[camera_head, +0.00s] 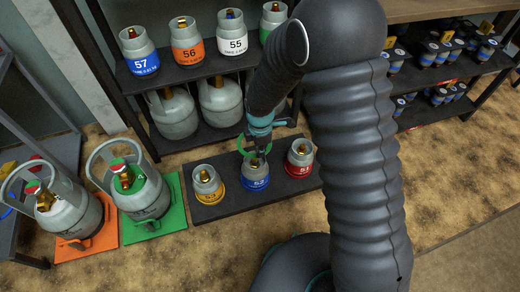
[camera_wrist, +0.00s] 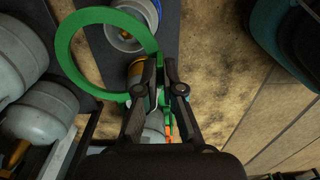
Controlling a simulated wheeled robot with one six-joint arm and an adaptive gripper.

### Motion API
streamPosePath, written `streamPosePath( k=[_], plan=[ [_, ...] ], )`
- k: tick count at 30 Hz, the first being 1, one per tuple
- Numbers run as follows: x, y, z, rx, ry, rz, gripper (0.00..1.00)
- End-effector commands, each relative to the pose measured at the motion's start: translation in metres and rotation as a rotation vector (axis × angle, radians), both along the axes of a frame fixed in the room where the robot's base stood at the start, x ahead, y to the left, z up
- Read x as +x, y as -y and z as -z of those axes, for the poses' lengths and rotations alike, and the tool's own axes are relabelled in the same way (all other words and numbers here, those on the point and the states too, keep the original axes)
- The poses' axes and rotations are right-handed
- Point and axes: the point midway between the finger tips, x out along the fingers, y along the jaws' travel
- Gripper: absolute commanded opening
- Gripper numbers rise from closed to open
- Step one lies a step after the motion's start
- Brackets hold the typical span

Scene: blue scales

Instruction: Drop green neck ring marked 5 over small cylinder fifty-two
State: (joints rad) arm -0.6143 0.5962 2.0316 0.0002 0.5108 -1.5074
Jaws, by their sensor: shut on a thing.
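The green neck ring (camera_head: 241,143) is held by its edge in my gripper (camera_head: 261,150). In the wrist view the ring (camera_wrist: 62,50) reaches left from the shut fingers (camera_wrist: 160,78); I cannot read its mark. Small cylinder 52 (camera_head: 254,183), grey with a blue band, stands upright in the middle of the low dark platform. The ring is above it in the head view, close to its top; the exact gap cannot be told. A blue-banded cylinder (camera_wrist: 130,28) shows partly behind the ring in the wrist view.
A yellow-banded cylinder (camera_head: 207,187) and a red-banded one (camera_head: 300,160) flank cylinder 52 on the platform (camera_head: 225,209). Larger cylinders stand on green (camera_head: 171,219) and orange (camera_head: 72,250) mats at left. A shelf (camera_head: 190,69) with numbered cylinders stands behind.

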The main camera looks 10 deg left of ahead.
Motion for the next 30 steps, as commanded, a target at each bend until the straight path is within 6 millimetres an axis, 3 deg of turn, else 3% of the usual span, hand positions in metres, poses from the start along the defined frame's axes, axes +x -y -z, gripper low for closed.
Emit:
streamPosePath(
  k=[15, 30],
  plan=[
    [0.0, 0.0, 0.039, 0.0, 0.0, 0.001, 0.0],
    [0.0, 0.0, 0.043, 0.0, 0.0, 0.001, 0.0]
  ],
)
